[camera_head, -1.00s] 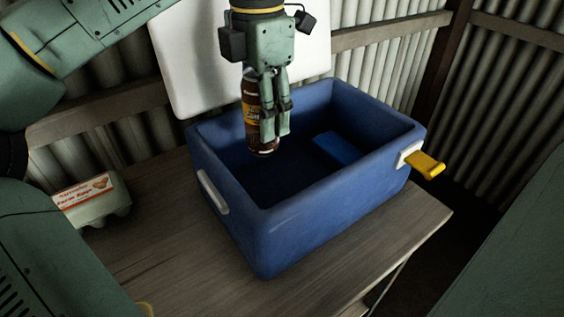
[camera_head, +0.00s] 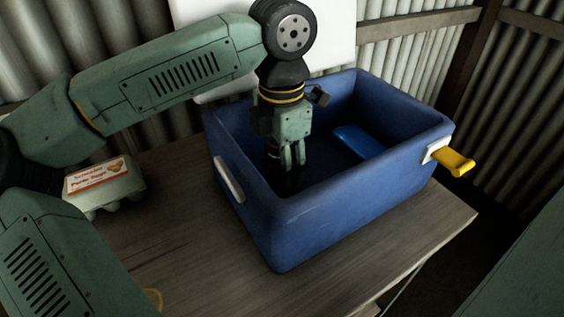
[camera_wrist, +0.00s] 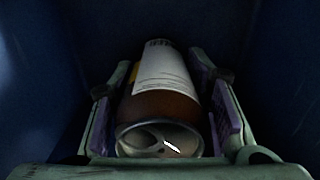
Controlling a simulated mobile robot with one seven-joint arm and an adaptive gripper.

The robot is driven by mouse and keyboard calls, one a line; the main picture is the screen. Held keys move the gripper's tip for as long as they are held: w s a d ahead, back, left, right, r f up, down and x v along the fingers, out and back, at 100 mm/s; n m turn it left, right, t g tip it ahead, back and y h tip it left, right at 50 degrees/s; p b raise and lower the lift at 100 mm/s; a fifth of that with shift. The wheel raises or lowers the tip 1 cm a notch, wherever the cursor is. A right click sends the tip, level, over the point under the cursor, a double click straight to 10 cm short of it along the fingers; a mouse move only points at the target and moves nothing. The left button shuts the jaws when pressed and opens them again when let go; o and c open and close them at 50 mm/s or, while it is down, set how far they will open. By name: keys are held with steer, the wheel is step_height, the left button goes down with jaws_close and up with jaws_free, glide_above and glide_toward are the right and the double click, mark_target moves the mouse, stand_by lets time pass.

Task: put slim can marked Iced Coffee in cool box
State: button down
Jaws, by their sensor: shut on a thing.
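The cool box (camera_head: 330,217) is a blue open-topped box on the wooden bench. My gripper (camera_head: 292,166) is down inside it, near its left side. In the wrist view my gripper (camera_wrist: 165,105) is shut on a slim can (camera_wrist: 165,103), one finger on each side. The can is brown with a white label panel, and its silver top end faces the camera. The words on its label cannot be read here. In the head view the can is lost in the dark interior below the fingers; whether it touches the box floor cannot be told.
A blue block (camera_head: 359,141) lies inside the box on the right. A white panel (camera_head: 340,38) stands behind the box. An egg carton (camera_head: 103,185) sits on the bench (camera_head: 190,240) to the left. A yellow-handled latch (camera_head: 455,162) sticks out at the box's right end.

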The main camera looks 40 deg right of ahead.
steer(key=shift+f, duration=0.1)
steer(key=c, duration=1.3)
jaws_free()
steer(key=shift+f, duration=0.1)
steer(key=shift+c, duration=0.2)
steer(key=o, duration=0.5)
steer(key=shift+c, duration=0.2)
step_height(320, 180, up, 12)
steer(key=shift+r, duration=0.25)
